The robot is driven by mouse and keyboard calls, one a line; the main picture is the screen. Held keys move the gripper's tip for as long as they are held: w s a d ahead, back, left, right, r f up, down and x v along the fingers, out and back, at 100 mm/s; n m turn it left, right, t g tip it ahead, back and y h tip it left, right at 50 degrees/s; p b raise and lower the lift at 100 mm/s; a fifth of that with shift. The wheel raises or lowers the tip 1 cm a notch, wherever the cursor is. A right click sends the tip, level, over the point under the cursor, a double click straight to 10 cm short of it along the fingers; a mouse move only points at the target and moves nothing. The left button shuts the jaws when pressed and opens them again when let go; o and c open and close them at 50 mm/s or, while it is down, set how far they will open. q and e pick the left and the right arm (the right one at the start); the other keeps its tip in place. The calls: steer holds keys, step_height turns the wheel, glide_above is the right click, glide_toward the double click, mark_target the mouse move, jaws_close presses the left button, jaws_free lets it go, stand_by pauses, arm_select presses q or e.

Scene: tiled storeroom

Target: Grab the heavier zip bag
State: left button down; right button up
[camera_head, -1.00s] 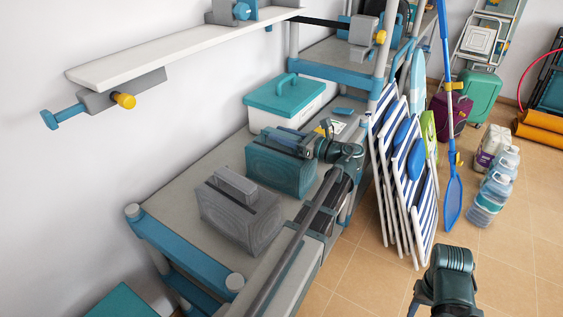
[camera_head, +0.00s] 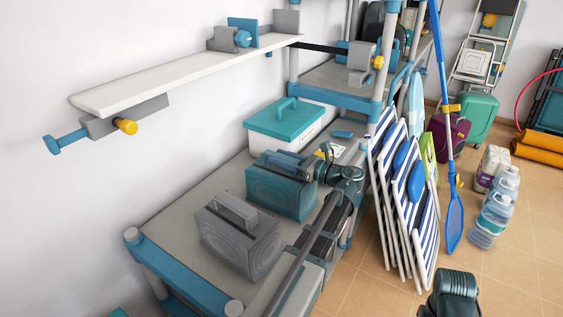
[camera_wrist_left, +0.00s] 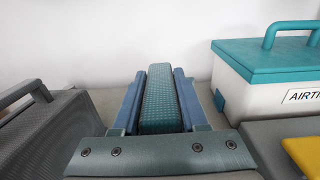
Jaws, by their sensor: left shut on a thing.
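Two bags stand side by side on the grey shelf, a teal one (camera_head: 280,195) and a grey one (camera_head: 245,240) in front of it. Both have a block-like handle on top. My left gripper (camera_head: 283,160) is at the top of the teal bag, shut on its handle. In the left wrist view the ribbed teal handle (camera_wrist_left: 160,100) lies between the two blue fingers. The teal bag appears to rest on the shelf. The grey bag also shows at the left of the wrist view (camera_wrist_left: 45,130).
A white box with a teal lid (camera_head: 285,122) stands behind the teal bag. A white wall shelf (camera_head: 185,75) is above at the left. Striped folding chairs (camera_head: 405,200) lean at the shelf's right end. Water bottles (camera_head: 493,215) stand on the tiled floor.

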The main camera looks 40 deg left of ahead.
arm_select(q)
step_height(320, 180, up, 10)
steer(key=p, duration=0.9)
steer(key=shift+f, duration=0.1)
steer(key=shift+t, duration=0.4)
stand_by(0.3)
step_height(320, 180, down, 6)
steer(key=b, duration=0.6)
step_height(320, 180, down, 4)
steer(key=b, duration=0.3)
steer(key=shift+b, duration=0.35)
steer(key=shift+f, duration=0.1)
